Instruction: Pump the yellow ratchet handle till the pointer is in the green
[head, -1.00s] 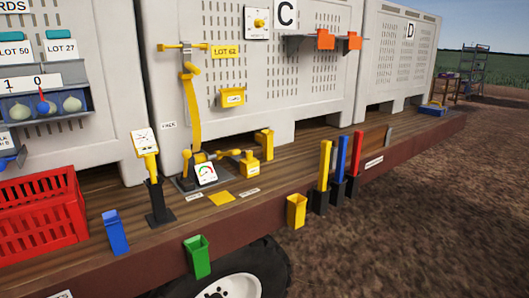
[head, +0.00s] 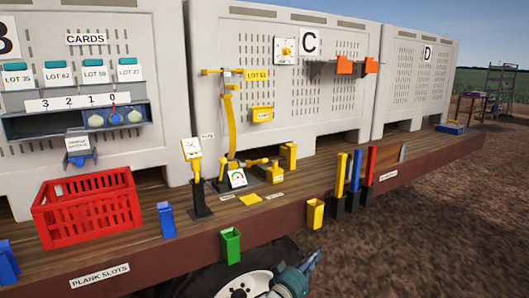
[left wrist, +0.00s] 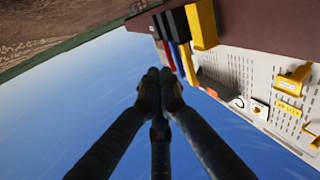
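The yellow ratchet handle (head: 256,162) lies low behind a small white gauge (head: 237,179) on the wooden deck, below a yellow strap (head: 231,122) hanging down the pale crate wall. The gauge has a coloured arc with green in it; its pointer is too small to read. My left gripper (head: 314,256) is low at the bottom of the head view, in front of the deck and well apart from the handle. In the left wrist view its dark fingers (left wrist: 159,74) meet at the tips with nothing between them. My right gripper is not in view.
A second dial on a black stand (head: 201,200) stands left of the gauge. A yellow box (head: 276,174) sits right of it. A green bin (head: 231,245) and a yellow bin (head: 315,212) hang on the deck's front edge. A red crate (head: 88,209) stands left.

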